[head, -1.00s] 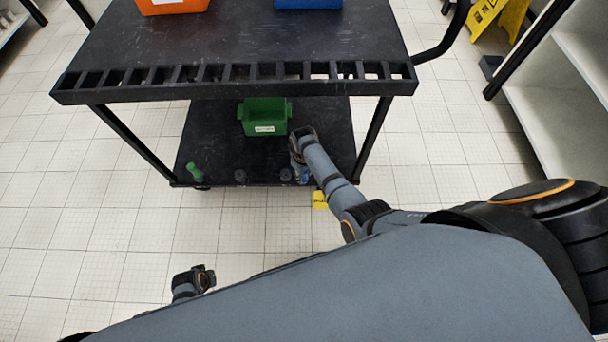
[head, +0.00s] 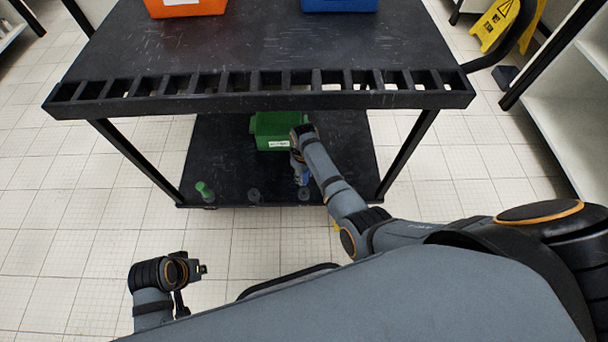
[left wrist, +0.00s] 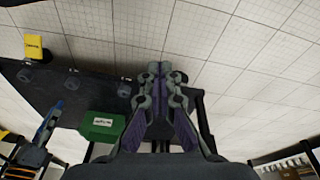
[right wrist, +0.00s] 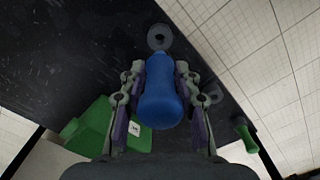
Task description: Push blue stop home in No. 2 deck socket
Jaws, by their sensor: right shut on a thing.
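The blue stop (right wrist: 160,95) is clasped between the fingers of my right gripper (right wrist: 160,85), low over the cart's lower deck; in the head view the stop (head: 302,177) is partly hidden by my arm. A dark round socket (right wrist: 160,37) lies just beyond the stop's far end; they look apart, though height is hard to judge. A second socket (right wrist: 209,92) lies to the right, and a green stop (right wrist: 243,132) stands tilted further right. Socket numbers are not readable. My left gripper (head: 202,269) is empty, away from the cart; its fingertips (left wrist: 158,72) look together.
A green bin (head: 268,127) stands on the lower deck (head: 225,150), close to my right gripper. The slotted upper shelf (head: 260,60) overhangs the deck and carries an orange bin (head: 187,7) and a blue bin (head: 338,5).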

